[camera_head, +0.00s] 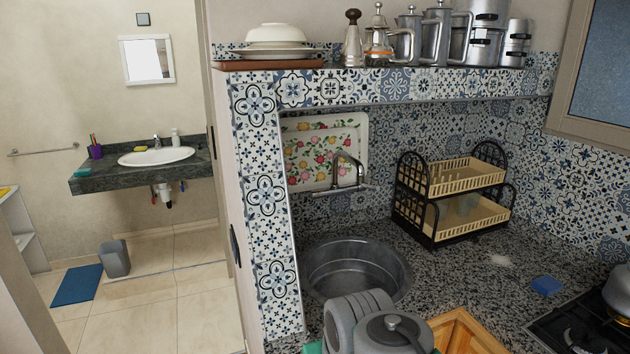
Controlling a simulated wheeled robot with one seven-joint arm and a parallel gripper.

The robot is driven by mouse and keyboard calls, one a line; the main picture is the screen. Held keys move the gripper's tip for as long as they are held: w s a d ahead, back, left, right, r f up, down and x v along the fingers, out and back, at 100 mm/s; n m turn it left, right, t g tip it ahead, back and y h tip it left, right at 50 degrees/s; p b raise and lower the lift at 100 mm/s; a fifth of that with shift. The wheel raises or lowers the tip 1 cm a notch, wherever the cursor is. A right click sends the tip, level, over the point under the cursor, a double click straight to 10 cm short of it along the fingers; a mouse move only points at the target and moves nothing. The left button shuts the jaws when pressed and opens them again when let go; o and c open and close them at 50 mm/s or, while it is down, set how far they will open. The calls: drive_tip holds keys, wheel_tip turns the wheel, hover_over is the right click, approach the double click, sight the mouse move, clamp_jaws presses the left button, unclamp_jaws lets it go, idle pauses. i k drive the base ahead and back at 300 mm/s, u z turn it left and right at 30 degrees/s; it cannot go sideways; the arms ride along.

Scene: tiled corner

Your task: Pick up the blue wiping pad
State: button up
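The blue wiping pad (547,286) is a small blue block. It lies flat on the speckled granite counter (455,283) at the right, just left of the stove, with clear counter around it. Nothing covers it. My gripper is not in view, so its place relative to the pad and its opening do not show.
The black stove (575,328) with a metal kettle (617,287) is close right of the pad. A two-tier dish rack (440,222) stands behind. The round sink (352,285) and a wooden frame (468,332) are to the left. A pale patch (500,260) marks the counter.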

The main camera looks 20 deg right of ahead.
sight(546, 285)
drive_tip(key=z, duration=1.2)
drive_tip(key=i, duration=1)
drive_tip(key=z, duration=1.05)
